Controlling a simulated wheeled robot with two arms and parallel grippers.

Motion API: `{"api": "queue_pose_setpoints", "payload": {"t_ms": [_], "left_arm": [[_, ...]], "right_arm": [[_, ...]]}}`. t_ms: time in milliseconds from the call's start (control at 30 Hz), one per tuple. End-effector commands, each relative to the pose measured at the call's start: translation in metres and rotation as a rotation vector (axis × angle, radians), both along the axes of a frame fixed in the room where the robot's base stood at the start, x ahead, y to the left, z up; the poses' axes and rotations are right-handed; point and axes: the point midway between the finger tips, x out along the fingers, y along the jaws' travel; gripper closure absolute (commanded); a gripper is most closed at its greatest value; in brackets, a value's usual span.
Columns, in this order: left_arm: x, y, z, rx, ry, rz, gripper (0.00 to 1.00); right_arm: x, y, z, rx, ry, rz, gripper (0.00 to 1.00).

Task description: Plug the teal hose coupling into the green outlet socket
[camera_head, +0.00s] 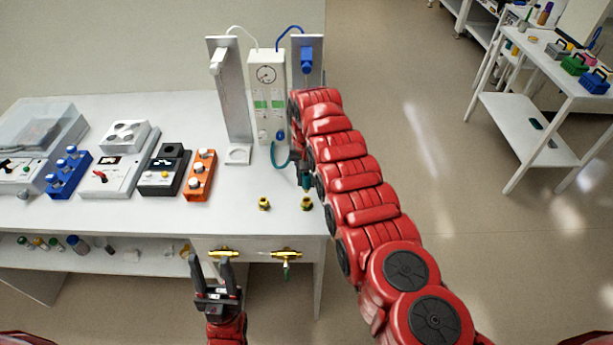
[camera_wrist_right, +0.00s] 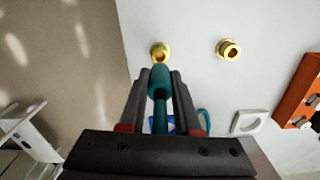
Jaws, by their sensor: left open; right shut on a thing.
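The teal hose coupling (camera_wrist_right: 158,82) is held between the fingers of my right gripper (camera_wrist_right: 160,88), pointing toward a brass socket (camera_wrist_right: 161,51). In the wrist view its tip appears just short of that socket; whether they touch I cannot tell. In the head view the coupling (camera_head: 307,184) hangs below my right gripper, above the right brass socket (camera_head: 306,203). A second brass socket (camera_head: 264,203) sits to its left. A green handle (camera_head: 286,271) hangs under the right front brass valve (camera_head: 287,254). No green shows on either socket. My left gripper (camera_head: 211,262) is open and empty before the bench.
A white gauge unit (camera_head: 267,95) stands between two grey posts behind the sockets. The teal hose (camera_head: 276,155) loops beside my right gripper. Orange (camera_head: 200,176), black (camera_head: 165,170) and blue (camera_head: 69,172) boxes stand left. Bench top between the orange box and left socket is clear.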

Motion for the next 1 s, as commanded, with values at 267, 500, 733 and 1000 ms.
{"api": "queue_pose_setpoints", "payload": {"t_ms": [267, 500, 733, 1000], "left_arm": [[0.000, 0.000, -0.023, 0.000, 0.000, 0.000, 0.50], [0.000, 0.000, -0.023, 0.000, 0.000, 0.000, 0.50], [0.000, 0.000, -0.022, 0.000, 0.000, 0.000, 0.50], [0.000, 0.000, -0.020, 0.000, 0.000, 0.000, 0.50]], "right_arm": [[0.001, 0.000, -0.025, 0.001, -0.002, 0.000, 1.00], [0.001, 0.000, -0.026, 0.001, -0.002, 0.000, 1.00], [0.000, 0.000, -0.026, 0.001, -0.002, 0.000, 1.00], [0.000, 0.000, -0.025, 0.000, -0.001, 0.000, 1.00]]}}
